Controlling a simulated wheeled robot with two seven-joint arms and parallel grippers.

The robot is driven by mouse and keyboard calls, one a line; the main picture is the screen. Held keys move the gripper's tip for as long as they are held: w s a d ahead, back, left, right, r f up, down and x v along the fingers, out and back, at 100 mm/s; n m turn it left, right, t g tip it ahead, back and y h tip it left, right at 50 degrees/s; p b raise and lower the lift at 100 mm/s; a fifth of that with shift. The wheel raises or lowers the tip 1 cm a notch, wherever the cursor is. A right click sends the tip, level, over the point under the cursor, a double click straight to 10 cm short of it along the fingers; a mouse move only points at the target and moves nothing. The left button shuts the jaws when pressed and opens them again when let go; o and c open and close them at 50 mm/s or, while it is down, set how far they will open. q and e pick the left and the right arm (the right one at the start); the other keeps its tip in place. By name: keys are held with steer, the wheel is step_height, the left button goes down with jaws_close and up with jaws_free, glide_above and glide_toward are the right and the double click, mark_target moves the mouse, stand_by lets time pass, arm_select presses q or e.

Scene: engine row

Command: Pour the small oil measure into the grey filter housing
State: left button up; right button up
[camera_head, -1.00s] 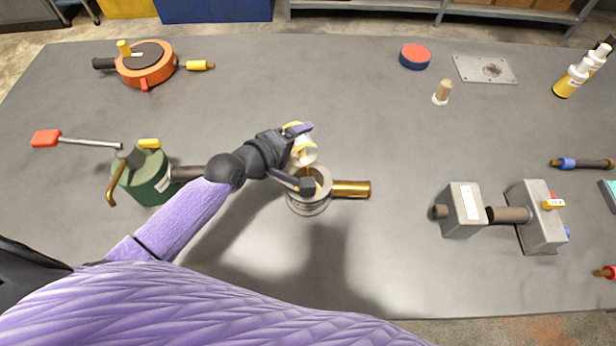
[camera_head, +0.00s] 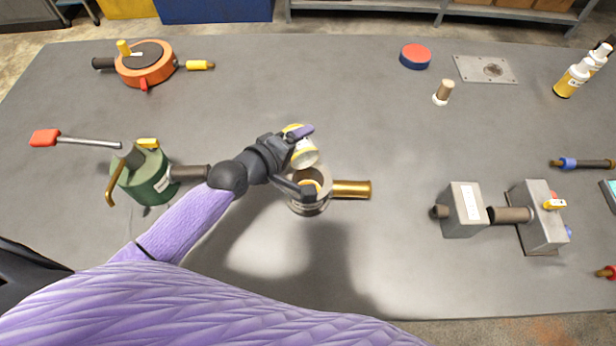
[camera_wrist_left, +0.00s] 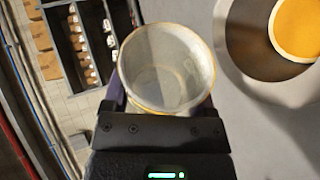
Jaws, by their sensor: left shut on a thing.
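The small oil measure (camera_head: 305,156), a pale cup with yellow bands, is held tilted above the far side of the grey filter housing (camera_head: 310,207). My left gripper (camera_head: 293,154) is shut on it. The left wrist view looks into the measure (camera_wrist_left: 165,72); its inside looks pale, with no clear pool of oil visible. The open-topped grey filter housing (camera_wrist_left: 238,45) is beside it there, with an amber round surface inside. The gripper and measure hide part of the housing's mouth in the head view. My right gripper is not in view.
A brass pipe (camera_head: 351,189) sticks out right of the housing. A green can (camera_head: 148,183) stands left, near my forearm. A grey two-block unit (camera_head: 463,211) stands right. An orange round unit (camera_head: 146,66) lies far left. The table between housing and grey unit is clear.

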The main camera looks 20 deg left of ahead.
arm_select(q)
steer(key=shift+s+d+r+m+t+p, duration=0.15)
steer(key=shift+r+m+t+p, duration=0.2)
steer(key=shift+m, duration=0.25)
stand_by(0.9)
steer(key=shift+s+d+f+m+t+y+b, duration=0.2)
steer(key=shift+f+m+t+y+b, duration=0.1)
steer(key=shift+f+m+t+b, duration=0.3)
stand_by(0.9)
steer(key=shift+s+d+r+m+t, duration=0.15)
steer(key=shift+s+r+m+t, duration=0.25)
steer(key=shift+m, duration=0.3)
stand_by(1.1)
steer(key=shift+s+d+r+m+t+b, duration=0.1)
steer(key=shift+s+d+m+t+b, duration=0.15)
steer(key=shift+m+t, duration=0.3)
steer(key=shift+s+d+r+m+t+b, duration=0.15)
steer(key=shift+m+t+b, duration=0.25)
steer(key=shift+m, duration=0.25)
stand_by(2.0)
